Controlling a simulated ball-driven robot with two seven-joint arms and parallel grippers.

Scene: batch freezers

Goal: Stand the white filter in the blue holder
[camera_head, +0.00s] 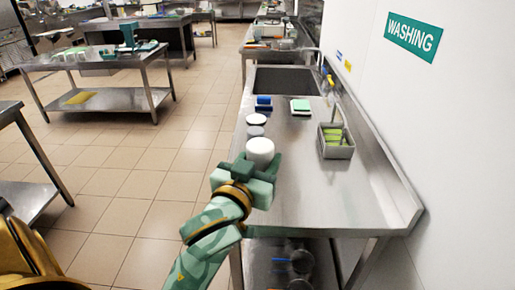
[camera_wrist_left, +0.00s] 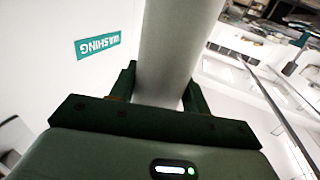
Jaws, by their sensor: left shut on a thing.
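The white filter (camera_head: 260,149) is a white cylinder held in my left gripper (camera_head: 247,170), near the left front edge of the steel counter. In the left wrist view, the filter (camera_wrist_left: 176,48) stands as a pale cylinder between the two dark green fingers (camera_wrist_left: 160,92), which are shut on it. A small blue thing (camera_head: 263,102), which looks like the blue holder, stands on the counter beyond the filter, near the sink. It is apart from the filter and too small to make out its slots. My right gripper is not in view.
Two round pieces, one white-topped (camera_head: 256,119) and one grey (camera_head: 255,132), stand between the filter and the blue thing. A green-and-white block (camera_head: 300,106) and a grey caddy (camera_head: 338,150) are to the right. The sink (camera_head: 285,80) lies behind. The counter's front right is clear.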

